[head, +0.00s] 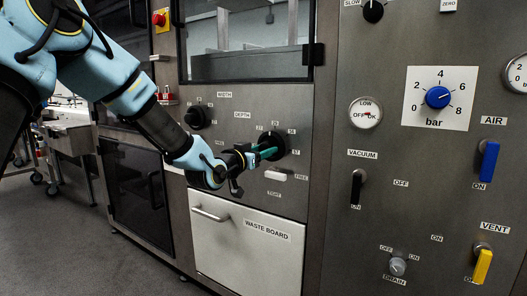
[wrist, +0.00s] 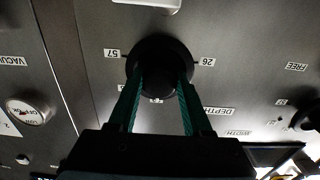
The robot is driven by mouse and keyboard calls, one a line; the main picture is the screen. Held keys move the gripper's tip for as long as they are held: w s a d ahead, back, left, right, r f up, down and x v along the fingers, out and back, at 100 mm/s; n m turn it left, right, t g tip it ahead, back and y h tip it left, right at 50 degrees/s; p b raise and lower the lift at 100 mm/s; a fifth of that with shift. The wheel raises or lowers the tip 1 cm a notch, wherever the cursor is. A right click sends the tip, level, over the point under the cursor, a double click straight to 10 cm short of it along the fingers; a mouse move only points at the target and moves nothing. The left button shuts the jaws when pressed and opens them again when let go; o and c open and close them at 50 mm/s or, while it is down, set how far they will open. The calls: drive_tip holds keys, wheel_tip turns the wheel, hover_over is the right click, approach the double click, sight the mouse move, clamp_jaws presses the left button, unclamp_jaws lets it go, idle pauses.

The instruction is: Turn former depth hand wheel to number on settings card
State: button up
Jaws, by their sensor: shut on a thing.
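The former depth hand wheel (head: 273,139) is a round black knob on the steel panel, below the DEPTH label (head: 242,115). Small number labels ring it. My gripper (head: 264,152) reaches it from the left, its teal fingers shut on the knob. In the wrist view the hand wheel (wrist: 160,52) sits between the two fingertips (wrist: 160,88). That view is turned over, with a label reading about 57 (wrist: 111,53) left of the wheel and about 26 (wrist: 208,62) right of it. The wheel's pointer is not clear. I cannot make out a settings card.
A white piece (head: 276,174) is just below the wheel, near a FREE label (head: 301,192). A similar black WIDTH knob (head: 198,117) is up and left. The WASTE BOARD drawer (head: 246,248) is below. Gauges and the blue-knobbed bar dial (head: 438,97) are on the right panel.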

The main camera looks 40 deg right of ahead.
clamp_jaws()
drive_tip(key=shift+f+m+b, duration=0.1)
drive_tip(key=shift+m+b, duration=0.2)
drive_tip(key=shift+b, duration=0.1)
drive_tip(key=shift+m+b, duration=5.1)
drive_tip(key=shift+b, duration=0.25)
